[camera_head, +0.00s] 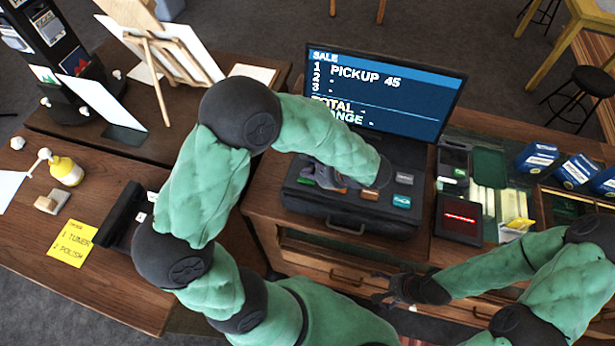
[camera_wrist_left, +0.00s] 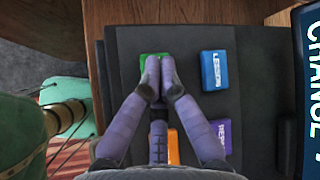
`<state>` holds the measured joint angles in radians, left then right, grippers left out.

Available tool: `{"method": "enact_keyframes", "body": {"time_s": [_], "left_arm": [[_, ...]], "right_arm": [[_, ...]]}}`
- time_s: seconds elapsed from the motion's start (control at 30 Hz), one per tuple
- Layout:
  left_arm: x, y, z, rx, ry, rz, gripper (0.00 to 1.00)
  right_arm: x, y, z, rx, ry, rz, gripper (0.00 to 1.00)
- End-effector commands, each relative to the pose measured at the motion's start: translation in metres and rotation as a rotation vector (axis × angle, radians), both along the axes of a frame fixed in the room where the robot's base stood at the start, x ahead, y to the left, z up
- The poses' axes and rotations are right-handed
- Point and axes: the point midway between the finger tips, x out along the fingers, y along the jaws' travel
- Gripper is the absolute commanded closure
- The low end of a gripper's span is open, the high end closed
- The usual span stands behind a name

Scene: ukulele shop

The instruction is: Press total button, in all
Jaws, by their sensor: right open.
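The dark cash register (camera_head: 345,210) stands on the wooden counter with coloured buttons on top. Its screen (camera_head: 385,95) reads SALE, PICKUP 45, with dashes beside TOTAL and CHANGE. My left gripper (camera_wrist_left: 158,64) has its fingertips together over or at a green button (camera_wrist_left: 146,60); contact cannot be told. The left wrist view also shows a blue LESSON button (camera_wrist_left: 213,70), an orange button (camera_wrist_left: 173,148) and a purple button (camera_wrist_left: 224,132). No TOTAL label is readable on any button. My right gripper (camera_head: 381,288) is open and empty before the counter drawers.
A card terminal (camera_head: 453,164) and a device with a red display (camera_head: 460,218) stand right of the register. Blue boxes (camera_head: 536,157) sit further right. A yellow note (camera_head: 74,242), a yellow bottle (camera_head: 66,171) and an easel (camera_head: 160,70) are on the left.

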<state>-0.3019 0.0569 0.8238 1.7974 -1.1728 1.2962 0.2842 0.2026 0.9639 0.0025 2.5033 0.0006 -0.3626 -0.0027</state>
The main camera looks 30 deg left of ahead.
Motion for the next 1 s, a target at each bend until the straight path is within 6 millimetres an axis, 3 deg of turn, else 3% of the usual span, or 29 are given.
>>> {"method": "enact_keyframes", "body": {"time_s": [1.0], "left_arm": [[0.0001,0.0,-0.0068,0.0,0.0,0.0,1.0]], "right_arm": [[0.0001,0.0,-0.0063,0.0,0.0,0.0,0.15]]}}
